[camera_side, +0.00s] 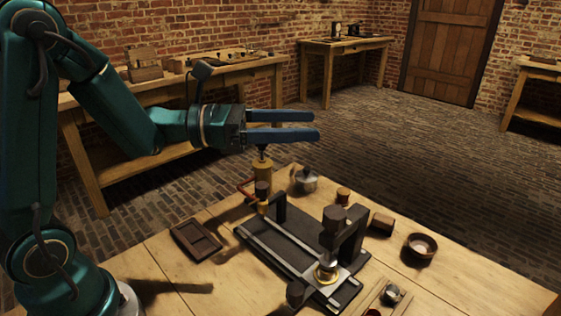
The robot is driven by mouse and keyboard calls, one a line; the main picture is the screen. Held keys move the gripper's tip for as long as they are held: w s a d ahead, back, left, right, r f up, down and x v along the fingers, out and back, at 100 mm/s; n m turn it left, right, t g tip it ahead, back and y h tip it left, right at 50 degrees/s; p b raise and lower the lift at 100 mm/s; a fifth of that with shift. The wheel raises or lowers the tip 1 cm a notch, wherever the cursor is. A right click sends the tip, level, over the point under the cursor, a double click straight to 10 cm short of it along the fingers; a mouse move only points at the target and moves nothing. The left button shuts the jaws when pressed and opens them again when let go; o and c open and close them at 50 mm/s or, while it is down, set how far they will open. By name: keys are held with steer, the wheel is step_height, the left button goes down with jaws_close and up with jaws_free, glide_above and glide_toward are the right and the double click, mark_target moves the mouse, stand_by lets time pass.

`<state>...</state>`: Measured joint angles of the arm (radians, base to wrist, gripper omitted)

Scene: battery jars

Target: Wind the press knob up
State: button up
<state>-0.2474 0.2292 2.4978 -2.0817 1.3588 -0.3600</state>
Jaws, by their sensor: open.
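The press (352,238) is a dark frame standing at the right end of a black base plate with pale rails. My gripper (317,126) is open and empty, with two blue fingers pointing right. In the picture it is well above the press and up-left of the knob, apart from it. How far the knob is wound cannot be told.
A brass post (262,175) with a red handle stands below the fingers. A metal pot (305,180), a wooden block (382,223) and a round bowl (420,248) stand behind and right of the press. A dark tray (196,240) lies left.

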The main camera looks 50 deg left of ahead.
steer(key=shift+r, duration=0.15)
step_height(320, 180, up, 4)
steer(key=m+g+h, duration=0.4)
steer(key=m+g, duration=0.1)
steer(key=g, duration=0.1)
glide_above(334, 222)
steer(key=a, duration=0.3)
steer(key=shift+n, duration=0.3)
steer(key=f, duration=1.5)
steer(key=shift+w+d, duration=0.2)
steer(key=shift+w, duration=0.2)
steer(key=shift+x, duration=2.4)
steer(key=shift+r, duration=0.1)
steer(key=shift+c, duration=0.3)
